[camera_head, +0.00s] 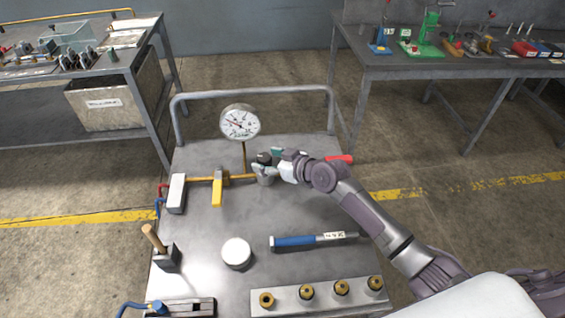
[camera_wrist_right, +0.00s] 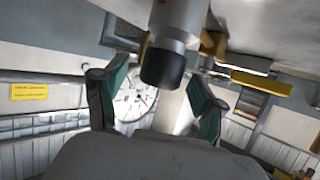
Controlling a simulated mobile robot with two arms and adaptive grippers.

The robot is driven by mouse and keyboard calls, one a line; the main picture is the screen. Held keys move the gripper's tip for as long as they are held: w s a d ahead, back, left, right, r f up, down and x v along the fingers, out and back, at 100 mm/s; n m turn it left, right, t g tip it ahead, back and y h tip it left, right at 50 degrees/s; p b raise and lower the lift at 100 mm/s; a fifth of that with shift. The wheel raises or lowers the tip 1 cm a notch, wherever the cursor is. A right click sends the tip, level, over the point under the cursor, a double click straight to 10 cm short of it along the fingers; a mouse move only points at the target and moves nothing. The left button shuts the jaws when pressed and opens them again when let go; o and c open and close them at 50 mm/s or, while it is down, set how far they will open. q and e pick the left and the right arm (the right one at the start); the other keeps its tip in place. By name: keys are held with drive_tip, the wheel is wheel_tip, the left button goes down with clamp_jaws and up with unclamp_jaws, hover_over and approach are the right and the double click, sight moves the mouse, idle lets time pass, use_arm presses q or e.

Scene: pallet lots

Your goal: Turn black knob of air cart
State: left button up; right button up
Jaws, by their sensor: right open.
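The air cart (camera_head: 200,245) is a grey metal table with a back rail. A round white pressure gauge (camera_head: 240,122) stands on a brass stem near its back. My right gripper (camera_head: 264,164) is at the black knob (camera_head: 264,157), which it partly covers in the head view. In the right wrist view the black knob (camera_wrist_right: 163,68) sits on the end of a grey cylinder. There my right gripper (camera_wrist_right: 158,92) is open, with a green-padded finger on each side of the knob and gaps between. The gauge (camera_wrist_right: 133,98) shows behind. My left gripper is not in view.
A yellow lever (camera_head: 217,192), a blue-handled tool (camera_head: 312,240), a white round cap (camera_head: 237,252) and a block with brass fittings (camera_head: 318,296) are on the cart. Workbenches stand at the back left (camera_head: 60,72) and back right (camera_head: 450,66).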

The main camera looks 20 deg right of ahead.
drive_tip(key=v, duration=1)
drive_tip(key=shift+s, duration=0.2)
drive_tip(key=shift+d, duration=0.15)
